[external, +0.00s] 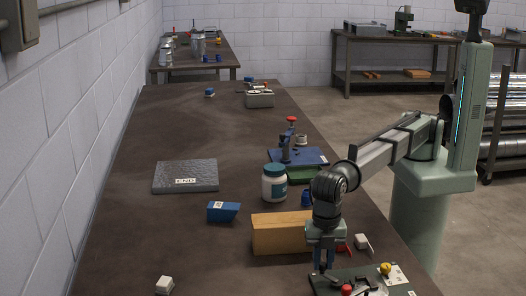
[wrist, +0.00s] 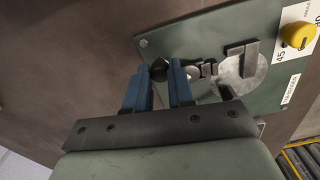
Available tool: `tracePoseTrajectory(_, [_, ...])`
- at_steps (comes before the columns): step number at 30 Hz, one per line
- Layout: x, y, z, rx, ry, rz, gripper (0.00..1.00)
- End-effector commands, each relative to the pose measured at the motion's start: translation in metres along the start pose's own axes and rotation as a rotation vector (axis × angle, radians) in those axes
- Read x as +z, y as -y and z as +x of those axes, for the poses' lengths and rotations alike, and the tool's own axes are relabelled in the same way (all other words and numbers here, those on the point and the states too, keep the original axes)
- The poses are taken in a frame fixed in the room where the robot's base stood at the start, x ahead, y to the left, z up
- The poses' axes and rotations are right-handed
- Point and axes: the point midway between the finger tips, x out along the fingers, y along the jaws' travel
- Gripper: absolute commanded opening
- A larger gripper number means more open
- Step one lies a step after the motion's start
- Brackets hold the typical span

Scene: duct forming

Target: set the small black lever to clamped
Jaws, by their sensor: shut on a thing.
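My gripper (wrist: 162,72) has its two blue fingers shut on the dark end of the small black lever (wrist: 158,68), at the edge of a green plate (wrist: 190,40). Beyond the right finger, a dark and metal linkage runs toward a round grey disc (wrist: 240,73) with an angled metal piece on it. The fingers hide part of the lever, and I cannot read its clamped mark. In the external view my gripper (external: 324,265) points down at the left part of the green plate (external: 350,274); the lever is too small to make out there.
A yellow knob (external: 385,268) sits on the plate by a white label, and a red knob (external: 346,290) is at its front. A wooden block (external: 280,234) stands close behind my gripper. A white bottle (external: 274,184) and blue wedge (external: 222,212) are farther back. The table's left front is mostly clear.

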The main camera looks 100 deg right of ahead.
Motion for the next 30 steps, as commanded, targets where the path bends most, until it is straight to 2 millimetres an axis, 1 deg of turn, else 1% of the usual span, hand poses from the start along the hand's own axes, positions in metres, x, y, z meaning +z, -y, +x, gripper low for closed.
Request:
tracePoseTrajectory(5, [0.001, 0.001, 0.000, 0.000, 0.000, 0.011, 0.00])
tracePoseTrajectory(11, [0.003, 0.004, 0.000, -0.001, 0.001, 0.084, 0.00])
tracePoseTrajectory(30, [0.013, 0.025, 0.000, -0.001, 0.002, 0.539, 0.00])
